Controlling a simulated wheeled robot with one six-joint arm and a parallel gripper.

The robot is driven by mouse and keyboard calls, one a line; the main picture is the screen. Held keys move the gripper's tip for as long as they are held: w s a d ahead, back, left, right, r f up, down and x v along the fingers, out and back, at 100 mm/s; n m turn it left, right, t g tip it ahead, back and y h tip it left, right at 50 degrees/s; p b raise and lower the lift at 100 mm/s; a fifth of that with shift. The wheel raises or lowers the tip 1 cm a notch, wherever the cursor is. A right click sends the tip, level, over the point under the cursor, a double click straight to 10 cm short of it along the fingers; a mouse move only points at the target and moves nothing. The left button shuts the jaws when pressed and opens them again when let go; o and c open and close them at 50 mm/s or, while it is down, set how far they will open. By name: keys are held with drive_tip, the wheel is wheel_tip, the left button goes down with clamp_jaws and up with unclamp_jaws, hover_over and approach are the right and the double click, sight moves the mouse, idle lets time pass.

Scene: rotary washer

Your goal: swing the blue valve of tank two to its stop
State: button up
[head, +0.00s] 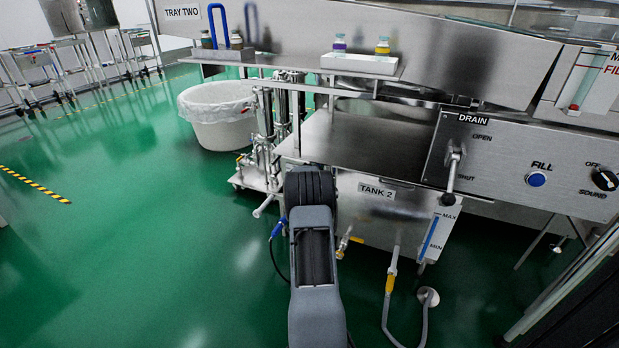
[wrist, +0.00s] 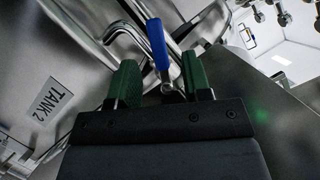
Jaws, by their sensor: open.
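In the wrist view a blue valve handle (wrist: 158,44) stands in front of a bent steel pipe (wrist: 128,34). My gripper (wrist: 160,64) is open, with one green finger on each side of the handle's lower part. Gaps show between handle and fingers, and I see no clear contact. The TANK 2 label (wrist: 53,98) appears turned, left of my gripper. In the head view tank two (head: 365,217) is below the drain panel. My arm hides my gripper there, and I cannot make out the blue valve for sure.
A valve with a yellow part (head: 345,241) and a hose with a yellow fitting (head: 390,283) are right of my arm. Steel pipework (head: 265,140) and a white lined bin (head: 216,113) stand behind it. The green floor (head: 130,240) at left is clear.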

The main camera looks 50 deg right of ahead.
drive_tip(key=p+v, duration=0.2)
drive_tip(key=v, duration=0.6)
drive_tip(key=shift+c, duration=0.3)
